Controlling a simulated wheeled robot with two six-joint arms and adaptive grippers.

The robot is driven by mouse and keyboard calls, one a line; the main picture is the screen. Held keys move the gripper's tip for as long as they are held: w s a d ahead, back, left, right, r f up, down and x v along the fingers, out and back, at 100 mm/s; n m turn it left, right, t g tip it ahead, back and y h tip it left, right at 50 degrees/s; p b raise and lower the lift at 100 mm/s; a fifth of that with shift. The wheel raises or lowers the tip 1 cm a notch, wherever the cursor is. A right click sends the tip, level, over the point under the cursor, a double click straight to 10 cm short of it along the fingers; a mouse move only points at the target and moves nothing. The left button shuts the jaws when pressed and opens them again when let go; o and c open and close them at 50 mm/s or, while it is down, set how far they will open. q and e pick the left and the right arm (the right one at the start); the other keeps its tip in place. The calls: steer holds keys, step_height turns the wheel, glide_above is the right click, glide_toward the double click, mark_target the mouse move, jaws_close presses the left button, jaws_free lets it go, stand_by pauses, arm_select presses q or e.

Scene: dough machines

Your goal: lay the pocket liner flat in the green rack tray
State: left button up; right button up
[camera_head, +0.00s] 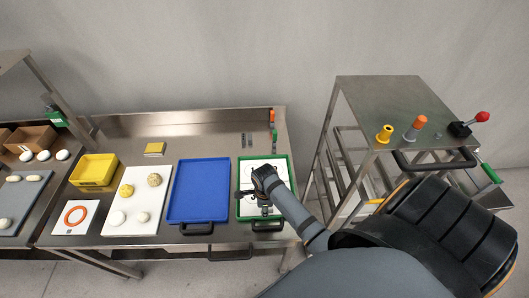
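The green rack tray (265,157) lies on the steel table at its right end, with a dark handle at its front. A white sheet with dark curved markings, seemingly the pocket liner (279,166), shows within the green rim. My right gripper (261,196) is over the middle of the tray and hides part of the sheet. Its fingers are small and dark, so I cannot tell whether they are open or shut, or whether they touch the sheet. I also cannot tell whether the sheet lies fully flat. My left gripper is not in view.
A blue tray (200,188) lies just left of the green one. Further left are a white board (139,219) with dough balls, a yellow bin (94,181) and a card with an orange ring (76,216). A steel cart (385,104) with a dark handle stands at the right.

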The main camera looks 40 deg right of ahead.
step_height(320, 180, up, 12)
stand_by(0.4)
steer(key=shift+s+a, duration=0.1)
steer(key=shift+s, duration=0.05)
stand_by(0.4)
